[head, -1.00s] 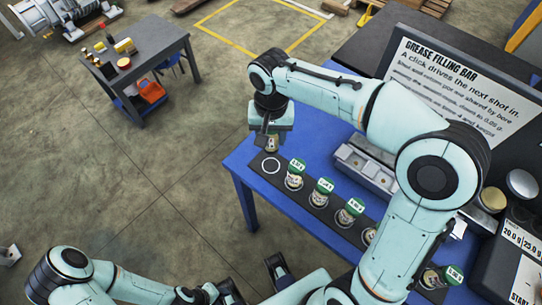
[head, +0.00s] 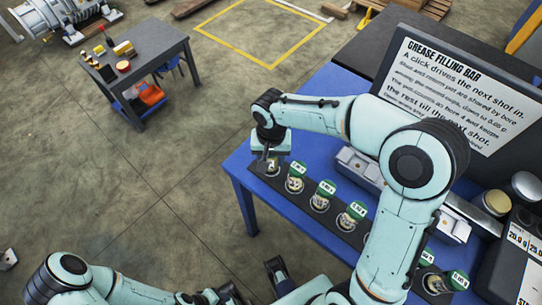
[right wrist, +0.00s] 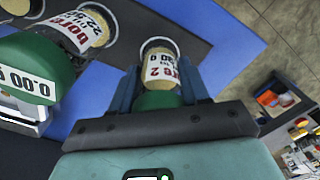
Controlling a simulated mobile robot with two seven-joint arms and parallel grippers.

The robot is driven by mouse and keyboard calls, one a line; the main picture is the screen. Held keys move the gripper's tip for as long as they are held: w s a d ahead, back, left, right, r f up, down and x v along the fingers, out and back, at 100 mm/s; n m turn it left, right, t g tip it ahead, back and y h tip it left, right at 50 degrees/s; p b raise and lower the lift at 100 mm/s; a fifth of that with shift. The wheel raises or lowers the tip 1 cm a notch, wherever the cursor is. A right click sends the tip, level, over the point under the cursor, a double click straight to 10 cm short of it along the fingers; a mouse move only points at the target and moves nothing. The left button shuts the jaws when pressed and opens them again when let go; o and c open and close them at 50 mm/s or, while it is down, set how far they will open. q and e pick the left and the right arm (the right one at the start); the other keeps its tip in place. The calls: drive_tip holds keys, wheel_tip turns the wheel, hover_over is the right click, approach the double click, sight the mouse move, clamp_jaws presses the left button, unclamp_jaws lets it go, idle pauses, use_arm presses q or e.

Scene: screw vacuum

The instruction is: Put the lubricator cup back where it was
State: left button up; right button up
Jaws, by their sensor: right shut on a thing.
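The lubricator cup (right wrist: 160,72), with a cream, printed label and green top, is between the fingers of my right gripper (right wrist: 160,90). In the head view my right gripper (head: 269,160) is over the far-left end of the dark strip (head: 262,181), with the cup (head: 271,169) beneath it. In the right wrist view a pale ring shows around the cup's lower end. I cannot tell whether the cup touches the strip. The left arm is at the bottom left, and its gripper is too unclear to read.
Several green-topped cups (head: 296,177) stand in a row on the strip, the nearest just right of the held cup. The strip lies on a blue table (head: 240,160). A metal block (head: 365,168) and a sign (head: 450,95) stand behind. A separate grey table (head: 150,62) is farther left.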

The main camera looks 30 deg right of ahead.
drive_tip(key=shift+f, duration=0.2)
drive_tip(key=o, duration=1.2)
drive_tip(key=shift+r, duration=0.1)
drive_tip(key=shift+r, duration=0.45)
wheel_tip(320, 180, up, 12)
drive_tip(key=shift+f+p, duration=0.25)
drive_tip(key=shift+p, duration=0.8)
